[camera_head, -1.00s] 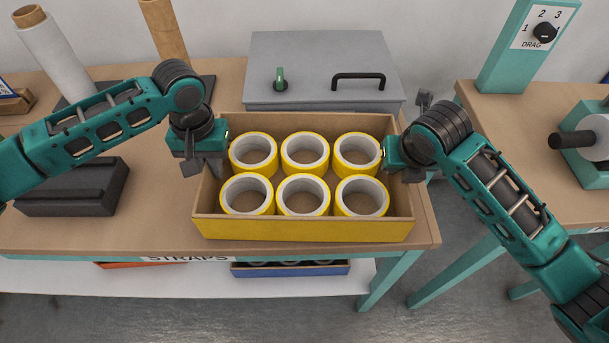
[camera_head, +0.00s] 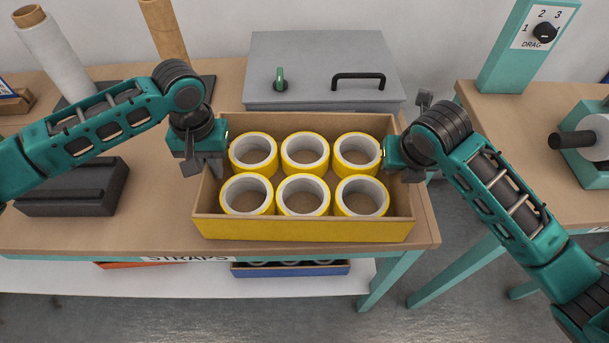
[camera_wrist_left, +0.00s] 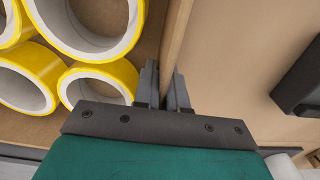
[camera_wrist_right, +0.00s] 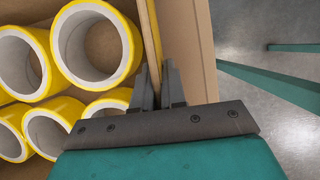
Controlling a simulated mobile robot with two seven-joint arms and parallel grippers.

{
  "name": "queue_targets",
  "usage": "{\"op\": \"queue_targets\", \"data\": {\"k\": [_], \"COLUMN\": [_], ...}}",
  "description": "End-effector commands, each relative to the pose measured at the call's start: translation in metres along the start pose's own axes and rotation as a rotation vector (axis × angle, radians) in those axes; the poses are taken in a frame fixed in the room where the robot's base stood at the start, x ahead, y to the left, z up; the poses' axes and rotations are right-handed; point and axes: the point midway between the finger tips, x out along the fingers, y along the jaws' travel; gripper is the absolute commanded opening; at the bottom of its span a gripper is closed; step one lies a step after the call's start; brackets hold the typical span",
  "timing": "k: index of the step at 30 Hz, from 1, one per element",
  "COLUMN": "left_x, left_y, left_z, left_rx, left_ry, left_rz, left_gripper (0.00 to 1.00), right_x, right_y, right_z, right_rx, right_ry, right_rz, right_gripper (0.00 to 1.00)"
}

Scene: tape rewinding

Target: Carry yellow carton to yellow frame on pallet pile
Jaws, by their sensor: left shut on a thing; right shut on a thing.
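The yellow carton (camera_head: 302,229) is an open box with a yellow front and brown inner walls, holding several yellow tape rolls (camera_head: 304,155) in two rows. It appears level at the right end of the table. My left gripper (camera_head: 207,165) is shut on its left wall; in the left wrist view the fingers (camera_wrist_left: 162,85) straddle that wall. My right gripper (camera_head: 396,163) is shut on its right wall; in the right wrist view the fingers (camera_wrist_right: 158,85) straddle it. The yellow frame and the pallet pile are not in view.
A grey box with a black handle (camera_head: 322,68) stands right behind the carton. A dark block (camera_head: 73,188) and a white film roll (camera_head: 55,58) are at the left. A second table (camera_head: 545,120) stands at the right across a floor gap.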

Motion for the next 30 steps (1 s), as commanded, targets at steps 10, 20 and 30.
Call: {"op": "queue_targets", "data": {"k": [10, 20, 30], "left_x": [-0.006, -0.030, -0.052], "left_y": [0.000, 0.000, 0.001], "left_z": [-0.001, -0.001, -0.001], "left_rx": [0.000, 0.000, 0.000], "left_ry": [0.003, 0.003, 0.002], "left_rz": [0.002, 0.002, 0.002], "left_gripper": [0.00, 0.00, 0.00], "right_x": [-0.005, -0.028, -0.048], "right_y": [0.000, 0.000, 0.001], "right_z": [0.003, 0.012, 0.020], "right_rx": [0.000, 0.000, 0.000], "right_ry": [-0.005, -0.004, -0.004], "right_rz": [0.002, 0.002, 0.002], "right_gripper": [0.00, 0.00, 0.00]}}
